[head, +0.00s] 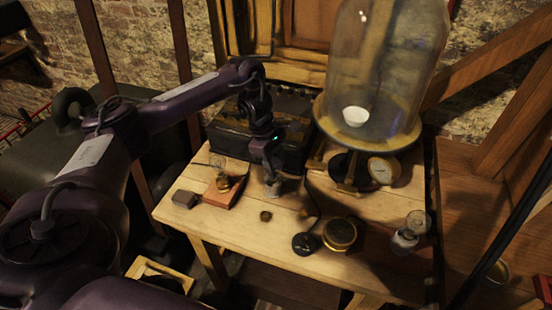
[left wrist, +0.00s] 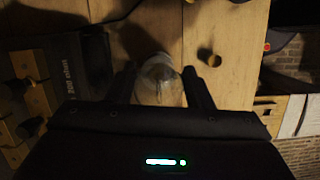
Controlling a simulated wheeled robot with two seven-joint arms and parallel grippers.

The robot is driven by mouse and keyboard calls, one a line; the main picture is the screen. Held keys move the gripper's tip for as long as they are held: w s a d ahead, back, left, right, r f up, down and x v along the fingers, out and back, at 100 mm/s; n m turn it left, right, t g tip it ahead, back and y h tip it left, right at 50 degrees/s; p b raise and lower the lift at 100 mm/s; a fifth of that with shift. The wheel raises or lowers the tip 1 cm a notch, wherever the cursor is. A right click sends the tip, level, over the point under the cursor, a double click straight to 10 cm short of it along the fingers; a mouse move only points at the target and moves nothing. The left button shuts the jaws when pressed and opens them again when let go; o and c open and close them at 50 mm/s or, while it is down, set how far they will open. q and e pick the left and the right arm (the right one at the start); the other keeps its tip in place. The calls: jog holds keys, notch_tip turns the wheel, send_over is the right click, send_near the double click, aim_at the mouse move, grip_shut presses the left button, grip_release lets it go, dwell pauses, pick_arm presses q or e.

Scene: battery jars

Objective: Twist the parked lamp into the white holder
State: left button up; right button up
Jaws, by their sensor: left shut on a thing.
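My left gripper (head: 272,178) reaches down to the middle of the wooden table. It is shut on a clear glass lamp (left wrist: 160,82), which sits between the two fingers in the left wrist view. A small pale piece (head: 274,189) shows right under the fingertips in the head view. It could be the white holder, but the fingers hide most of it, and I cannot tell whether the lamp is seated in it. Another glass lamp (head: 219,163) stands upright in a brass socket on a reddish wooden block (head: 224,194) to the left. My right gripper is not in view.
A big glass bell jar (head: 380,70) stands behind right, with a round gauge (head: 383,170) below it. A black box (head: 235,135) stands behind. A small brass piece (head: 265,216), a brass dial (head: 340,234) and a lamp on a pale base (head: 405,240) are toward the front.

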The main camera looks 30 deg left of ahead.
pick_arm(q)
jog(key=shift+m, duration=0.6)
jog(key=o, duration=1.2)
jog(key=shift+c, duration=0.2)
jog(key=shift+r, duration=0.1)
jog(key=p+v, duration=0.2)
jog(key=v, duration=0.5)
jog(key=shift+a+r, duration=0.2)
jog(key=shift+r, duration=0.1)
